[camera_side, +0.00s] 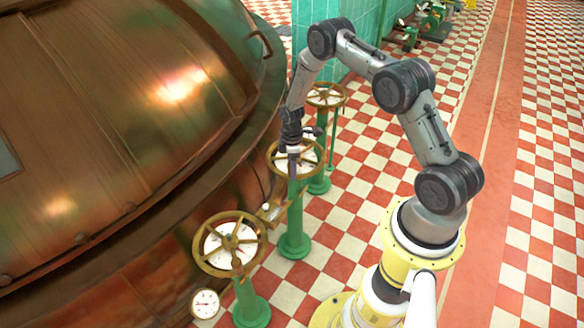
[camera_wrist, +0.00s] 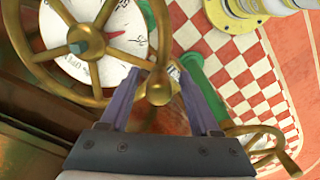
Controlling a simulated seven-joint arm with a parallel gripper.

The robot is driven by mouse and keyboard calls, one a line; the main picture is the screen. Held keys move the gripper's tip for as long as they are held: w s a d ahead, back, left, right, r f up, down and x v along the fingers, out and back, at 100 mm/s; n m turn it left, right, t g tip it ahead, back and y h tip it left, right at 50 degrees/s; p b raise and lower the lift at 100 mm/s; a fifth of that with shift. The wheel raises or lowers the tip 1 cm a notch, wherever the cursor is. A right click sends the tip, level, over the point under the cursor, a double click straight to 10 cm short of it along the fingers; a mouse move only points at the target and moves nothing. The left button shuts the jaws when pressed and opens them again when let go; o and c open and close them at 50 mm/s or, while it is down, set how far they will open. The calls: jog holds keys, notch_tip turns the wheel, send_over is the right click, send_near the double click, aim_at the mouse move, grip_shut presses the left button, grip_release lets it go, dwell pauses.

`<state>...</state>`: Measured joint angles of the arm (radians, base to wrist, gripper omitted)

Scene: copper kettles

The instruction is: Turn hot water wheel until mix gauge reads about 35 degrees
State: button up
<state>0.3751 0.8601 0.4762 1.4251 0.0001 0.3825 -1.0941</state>
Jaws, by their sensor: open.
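Three brass handwheels on green posts, each over a white dial, stand beside the copper kettle. My gripper (camera_side: 292,150) is at the middle wheel (camera_side: 272,163). In the wrist view this wheel (camera_wrist: 108,41) fills the upper left, with its dial (camera_wrist: 120,22) behind the spokes; I cannot make out its lettering. The wheel's brass handle knob (camera_wrist: 158,90) appears between the two spread fingers of my gripper (camera_wrist: 160,85). The jaws are open, and I cannot tell whether either touches the knob. A small round gauge (camera_side: 205,303) is low at the kettle's side, its reading too small to tell.
The near wheel (camera_side: 230,244) is at lower left and the far wheel (camera_side: 327,95) is behind the middle one. The copper kettle (camera_side: 110,130) fills the left side. The checkered floor (camera_side: 370,165) is open to the right of the posts.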

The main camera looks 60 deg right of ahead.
notch_tip(320, 180, up, 14)
dwell(0.6)
jog(key=shift+f, duration=0.1)
